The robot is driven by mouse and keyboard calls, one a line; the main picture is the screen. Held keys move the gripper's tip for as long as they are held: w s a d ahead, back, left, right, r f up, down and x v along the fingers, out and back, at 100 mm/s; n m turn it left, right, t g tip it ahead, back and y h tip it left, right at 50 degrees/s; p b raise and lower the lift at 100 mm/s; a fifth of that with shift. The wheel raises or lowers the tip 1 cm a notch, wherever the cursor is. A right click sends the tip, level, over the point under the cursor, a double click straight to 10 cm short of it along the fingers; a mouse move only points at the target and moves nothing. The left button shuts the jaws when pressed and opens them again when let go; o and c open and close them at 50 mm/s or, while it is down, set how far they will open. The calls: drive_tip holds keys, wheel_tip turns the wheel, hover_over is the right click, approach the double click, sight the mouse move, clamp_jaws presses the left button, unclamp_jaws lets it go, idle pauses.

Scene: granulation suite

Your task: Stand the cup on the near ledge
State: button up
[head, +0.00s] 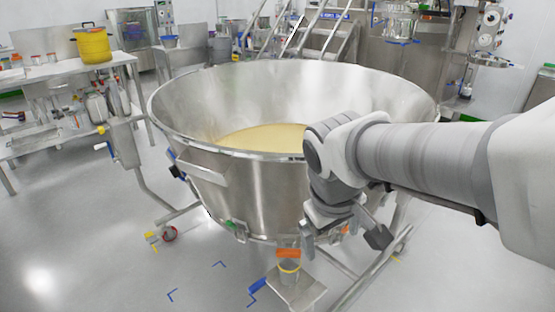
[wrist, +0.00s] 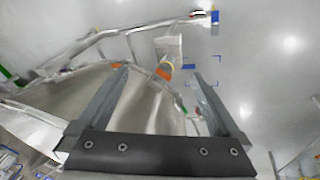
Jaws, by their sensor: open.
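A small clear cup (head: 289,271) with a yellow band shows low in the head view, below the big steel bowl. It looks upright, on or just over a small metal ledge (head: 308,291). An orange part sits right above its rim; I cannot tell whether it belongs to the cup. My gripper (head: 343,238) is open, above and to the right of the cup, beside the bowl's wall. In the wrist view the cup (wrist: 166,66) and ledge (wrist: 169,46) show beyond the gap between the fingers (wrist: 160,76). Nothing is between the fingers.
The large steel bowl (head: 245,190) on a wheeled frame fills the middle and holds pale yellow material (head: 265,138). My arm reaches across its right rim. A steel table (head: 60,70) with a yellow pot (head: 93,45) stands at left. Floor at lower left is clear.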

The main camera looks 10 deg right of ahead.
drive_tip(key=s+a+r+m+t+y, duration=0.1)
drive_tip(key=s+r+m+t+y, duration=0.1)
drive_tip(key=s, duration=0.5)
drive_tip(key=shift+a+r+m+t, duration=0.25)
drive_tip(key=shift+r+m+t, duration=0.05)
drive_tip(key=shift+r+m, duration=0.45)
wheel_tip(320, 180, up, 20)
drive_tip(key=p, duration=1.9)
drive_tip(key=shift+f+p, duration=0.15)
drive_tip(key=shift+p, duration=0.2)
